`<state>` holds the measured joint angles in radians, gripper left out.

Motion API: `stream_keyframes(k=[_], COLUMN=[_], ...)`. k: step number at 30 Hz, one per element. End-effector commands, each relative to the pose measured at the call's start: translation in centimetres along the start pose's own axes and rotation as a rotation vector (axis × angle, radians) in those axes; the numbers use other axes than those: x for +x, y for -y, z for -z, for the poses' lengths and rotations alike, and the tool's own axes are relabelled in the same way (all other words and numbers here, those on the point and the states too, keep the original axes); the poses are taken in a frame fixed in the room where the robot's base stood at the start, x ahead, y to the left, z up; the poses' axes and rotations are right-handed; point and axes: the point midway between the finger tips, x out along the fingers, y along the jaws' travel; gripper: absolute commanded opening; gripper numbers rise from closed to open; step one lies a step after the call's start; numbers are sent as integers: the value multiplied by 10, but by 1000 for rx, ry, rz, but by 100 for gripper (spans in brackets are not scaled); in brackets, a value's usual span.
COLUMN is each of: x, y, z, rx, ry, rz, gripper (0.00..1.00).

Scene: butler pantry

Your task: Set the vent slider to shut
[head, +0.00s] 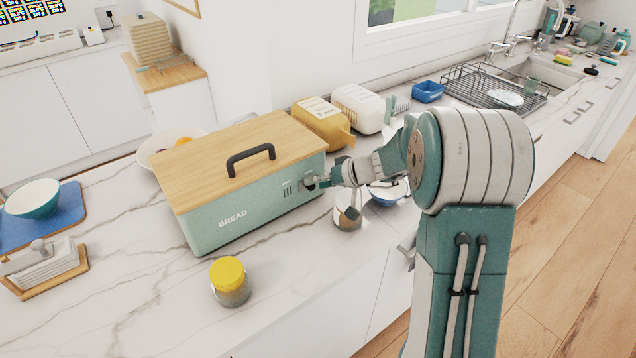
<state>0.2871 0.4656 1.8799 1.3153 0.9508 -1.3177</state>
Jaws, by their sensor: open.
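The green bread box (252,205) stands on the marble counter, with a wooden lid and a dark handle on top. Its front face carries the word BREAD and, near the right end, a small set of vent slots (287,190). The vent slider (309,184) seems to be the small grey part just right of the slots, mostly hidden by my fingers. My gripper (318,182) is at the right end of that front face, close to the slider. It is open. I cannot tell whether it touches the slider, or which position the slider is in.
A yellow-lidded jar (229,281) stands in front of the box. Another jar (347,216) and a bowl (388,193) sit close beneath my arm.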

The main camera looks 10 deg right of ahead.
Motion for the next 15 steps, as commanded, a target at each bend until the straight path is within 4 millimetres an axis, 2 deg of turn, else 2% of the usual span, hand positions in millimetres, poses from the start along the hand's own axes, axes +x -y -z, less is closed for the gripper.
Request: stream_keyframes(k=[8, 11, 12, 13, 15], x=[2, 1, 1, 1, 1], y=[0, -1, -1, -1, -1], z=[0, 0, 0, 0, 0], rx=[0, 0, 0, 0, 0], ry=[0, 0, -1, -1, 0], rz=[1, 1, 1, 1, 1], gripper=[65, 25, 7, 0, 0])
